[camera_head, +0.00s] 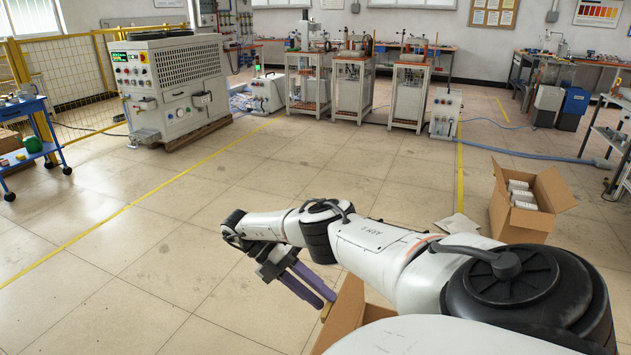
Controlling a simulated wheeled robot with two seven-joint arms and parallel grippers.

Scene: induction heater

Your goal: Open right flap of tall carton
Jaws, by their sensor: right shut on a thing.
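A brown cardboard carton (344,318) shows at the bottom centre, mostly hidden under my right arm. Only part of its upper side and flap edges can be seen. My right gripper (326,301), with purple fingers, points down and right at the carton's left edge. Its fingers are shut on a cardboard edge there, which looks like a flap; the tips partly cover it. How far the flap stands open cannot be told. My left gripper is not in view.
An open carton (515,221) with white boxes inside stands on the floor at right, a flat pale sheet (457,223) beside it. A large grey machine (175,85) and several white-framed stands (408,95) are at the back. The floor at left and middle is clear.

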